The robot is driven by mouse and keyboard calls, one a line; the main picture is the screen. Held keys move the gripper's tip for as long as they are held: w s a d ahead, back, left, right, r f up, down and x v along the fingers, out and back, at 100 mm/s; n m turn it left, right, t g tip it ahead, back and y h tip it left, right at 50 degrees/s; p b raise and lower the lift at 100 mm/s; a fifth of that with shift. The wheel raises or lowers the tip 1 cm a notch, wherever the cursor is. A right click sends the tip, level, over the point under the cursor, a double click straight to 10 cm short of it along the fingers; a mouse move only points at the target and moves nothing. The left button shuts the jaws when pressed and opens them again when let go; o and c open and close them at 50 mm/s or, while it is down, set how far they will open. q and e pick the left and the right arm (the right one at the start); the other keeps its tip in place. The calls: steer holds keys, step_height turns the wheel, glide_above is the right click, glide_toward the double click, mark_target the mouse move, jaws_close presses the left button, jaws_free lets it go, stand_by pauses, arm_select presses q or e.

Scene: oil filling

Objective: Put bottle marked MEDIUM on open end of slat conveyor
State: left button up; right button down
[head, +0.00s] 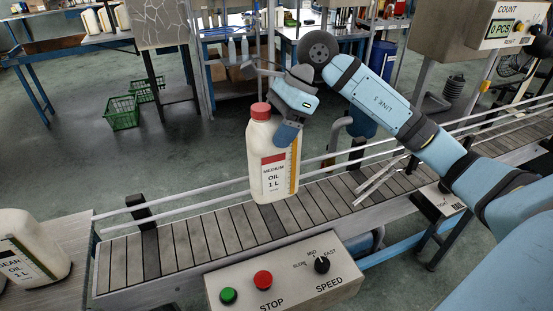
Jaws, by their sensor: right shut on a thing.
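The white bottle with a red cap (271,150) has a label that reads MEDIUM OIL 1 L. It is nearly upright over the slat conveyor (192,243). My right gripper (289,133) is at the bottle's upper right side and is shut on it. One finger shows; the other is hidden behind the bottle. I cannot tell whether the bottle's base touches the slats or hangs just above them. The conveyor's left end lies near the wooden table. My left gripper is out of view.
A GEAR OIL bottle (32,248) stands on the table at the left. A control box (285,275) with green and red buttons and a speed knob is in front of the conveyor. Metal guide rails run along it. Slats left of the held bottle are clear.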

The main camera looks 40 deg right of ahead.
mark_target(276, 159)
steer(key=shift+f, duration=4.1)
steer(key=shift+f, duration=0.15)
steer(key=shift+c, duration=0.8)
jaws_free()
steer(key=v, duration=1.2)
steer(key=shift+b, duration=0.3)
